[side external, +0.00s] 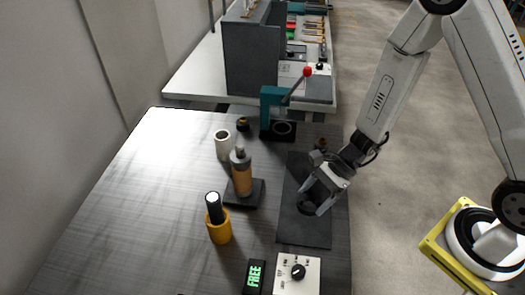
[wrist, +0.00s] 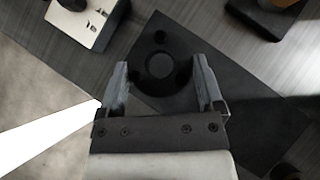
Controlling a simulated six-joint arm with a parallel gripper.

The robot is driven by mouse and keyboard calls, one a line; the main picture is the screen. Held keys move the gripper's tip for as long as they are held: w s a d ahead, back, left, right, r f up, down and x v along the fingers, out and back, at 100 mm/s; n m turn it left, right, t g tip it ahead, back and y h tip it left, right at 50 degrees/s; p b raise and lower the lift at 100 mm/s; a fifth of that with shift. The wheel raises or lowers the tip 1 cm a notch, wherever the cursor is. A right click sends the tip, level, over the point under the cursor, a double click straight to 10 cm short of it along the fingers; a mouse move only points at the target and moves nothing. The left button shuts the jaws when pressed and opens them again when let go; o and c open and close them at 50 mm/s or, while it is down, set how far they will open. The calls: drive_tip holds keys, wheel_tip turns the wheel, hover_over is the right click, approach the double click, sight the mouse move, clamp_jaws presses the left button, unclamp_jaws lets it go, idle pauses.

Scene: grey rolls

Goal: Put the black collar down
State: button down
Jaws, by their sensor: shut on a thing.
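My gripper (side external: 316,203) is low over the dark mat (side external: 303,232) on the right part of the table. It is shut on the black collar (side external: 306,208), a dark ring with small knobs on its rim. In the wrist view the collar (wrist: 149,46) sits between the two grey fingers of my gripper (wrist: 160,78), and its open centre shows a grey disc. The mat (wrist: 245,130) lies beneath it. I cannot tell whether the collar touches the mat.
An orange cylinder (side external: 241,180) stands on a dark base. Nearby are a white roll (side external: 222,146) and a yellow holder (side external: 219,230). A dial box (side external: 297,277) and a "FREE" display (side external: 254,277) sit in front. A teal press (side external: 270,100) stands behind. The mat's front is clear.

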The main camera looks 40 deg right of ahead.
sight(301, 226)
drive_tip(key=shift+f, duration=2.2)
drive_tip(key=shift+f, duration=0.1)
drive_tip(key=shift+f, duration=1.7)
drive_tip(key=shift+f, duration=0.1)
unclamp_jaws()
drive_tip(key=shift+d+r, duration=0.1)
drive_tip(key=shift+r, duration=0.15)
drive_tip(key=w+v, duration=0.1)
drive_tip(key=v, duration=1)
drive_tip(key=shift+s+d+r, duration=0.2)
drive_tip(key=shift+s+r, duration=0.1)
drive_tip(key=shift+s, duration=0.2)
